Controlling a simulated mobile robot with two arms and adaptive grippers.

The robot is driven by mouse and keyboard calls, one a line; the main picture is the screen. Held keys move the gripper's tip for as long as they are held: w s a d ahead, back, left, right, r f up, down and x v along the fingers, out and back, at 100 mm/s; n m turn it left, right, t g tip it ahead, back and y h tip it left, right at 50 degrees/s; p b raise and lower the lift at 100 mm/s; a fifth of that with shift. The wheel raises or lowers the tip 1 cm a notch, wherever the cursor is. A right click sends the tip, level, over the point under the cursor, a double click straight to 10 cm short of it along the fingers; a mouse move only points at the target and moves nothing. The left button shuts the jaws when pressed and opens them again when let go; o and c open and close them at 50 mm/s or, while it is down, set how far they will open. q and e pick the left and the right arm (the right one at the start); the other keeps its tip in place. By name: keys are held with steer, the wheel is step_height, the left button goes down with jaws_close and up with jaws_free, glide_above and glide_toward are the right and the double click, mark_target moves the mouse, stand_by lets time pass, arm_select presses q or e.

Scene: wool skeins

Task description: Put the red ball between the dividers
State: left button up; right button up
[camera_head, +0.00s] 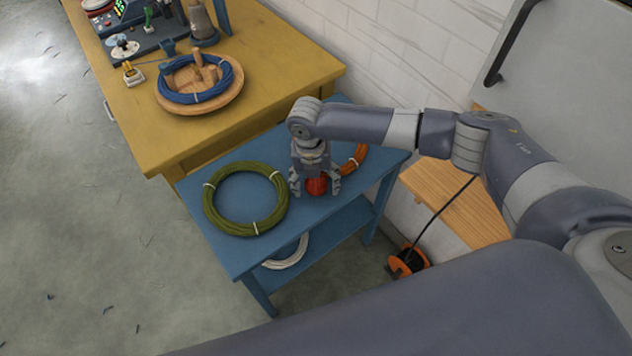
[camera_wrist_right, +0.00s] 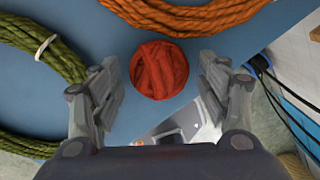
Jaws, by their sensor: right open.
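The red ball (camera_head: 317,186) of wound yarn rests on the blue table (camera_head: 233,256). In the right wrist view the red ball (camera_wrist_right: 159,70) lies between and just beyond the open fingers, with a gap on each side. My right gripper (camera_head: 315,187) points down over the ball and is open; its fingers also show in the right wrist view (camera_wrist_right: 160,85). My left gripper is out of view. I cannot make out the dividers for certain; a round wooden tray (camera_head: 235,103) with upright wooden posts (camera_head: 197,58) holds a blue coil (camera_head: 180,97) on the yellow table.
A green coil (camera_head: 222,229) lies left of the gripper and an orange coil (camera_head: 357,158) right behind it. A white coil (camera_head: 288,262) sits on the lower shelf. The yellow table (camera_head: 262,68) carries equipment at its far end. An orange cable reel (camera_head: 408,262) is on the floor.

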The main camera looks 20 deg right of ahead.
steer(key=c, duration=1.2)
steer(key=shift+r, duration=0.1)
